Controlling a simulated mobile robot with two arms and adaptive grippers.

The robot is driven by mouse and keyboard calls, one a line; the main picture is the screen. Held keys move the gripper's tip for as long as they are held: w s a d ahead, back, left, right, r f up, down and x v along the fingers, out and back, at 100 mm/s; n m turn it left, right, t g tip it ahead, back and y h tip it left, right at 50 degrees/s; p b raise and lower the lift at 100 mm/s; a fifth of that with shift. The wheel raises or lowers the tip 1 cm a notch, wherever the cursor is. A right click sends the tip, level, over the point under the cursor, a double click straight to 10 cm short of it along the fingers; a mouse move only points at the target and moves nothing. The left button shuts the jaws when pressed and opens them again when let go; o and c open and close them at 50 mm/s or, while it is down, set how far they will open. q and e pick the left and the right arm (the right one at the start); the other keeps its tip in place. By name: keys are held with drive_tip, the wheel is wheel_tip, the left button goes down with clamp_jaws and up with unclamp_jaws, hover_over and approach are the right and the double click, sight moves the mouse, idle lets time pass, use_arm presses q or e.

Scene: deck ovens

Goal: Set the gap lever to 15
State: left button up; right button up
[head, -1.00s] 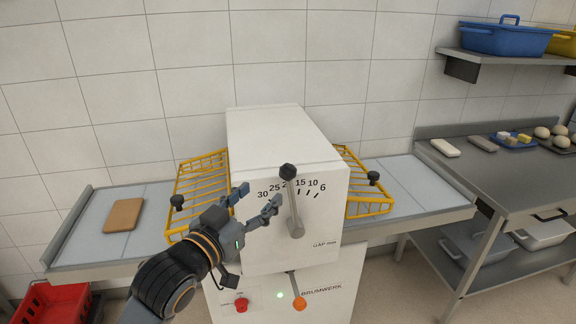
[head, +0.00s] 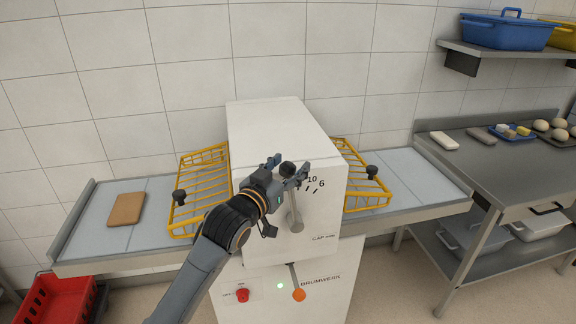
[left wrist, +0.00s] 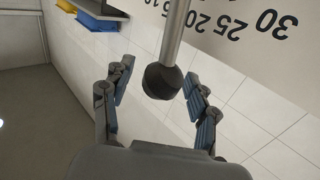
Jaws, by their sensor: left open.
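The gap lever (head: 296,212) is a grey rod with a black knob (head: 287,170) on the white front of the machine. It leans slightly left of upright. On its scale, 10 and 6 (head: 316,182) show right of my gripper; the larger numbers are hidden behind it in the head view. My left gripper (head: 289,165) is open at the knob. In the left wrist view the knob (left wrist: 160,82) sits between the spread fingers (left wrist: 158,95), with gaps on both sides. There the numbers 30, 25 and 20 (left wrist: 240,25) show. My right gripper is not in view.
Yellow wire guards (head: 202,188) flank the machine, with side tables beyond. A brown block (head: 126,208) lies on the left table. Below the lever are a red button (head: 243,295) and an orange-knobbed lever (head: 298,295). A steel bench (head: 500,190) stands at right.

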use_arm(q)
clamp_jaws()
drive_tip(key=d+m+p, duration=0.1)
drive_tip(key=d+p, duration=0.1)
drive_tip(key=w+d+m+g+y+p, duration=0.1)
drive_tip(key=d+p, duration=0.1)
drive_tip(key=p, duration=0.1)
drive_tip(key=shift+w+d+f+g, duration=0.1)
drive_tip(key=shift+w+d+g, duration=0.05)
drive_tip(key=shift+d+g, duration=0.2)
unclamp_jaws()
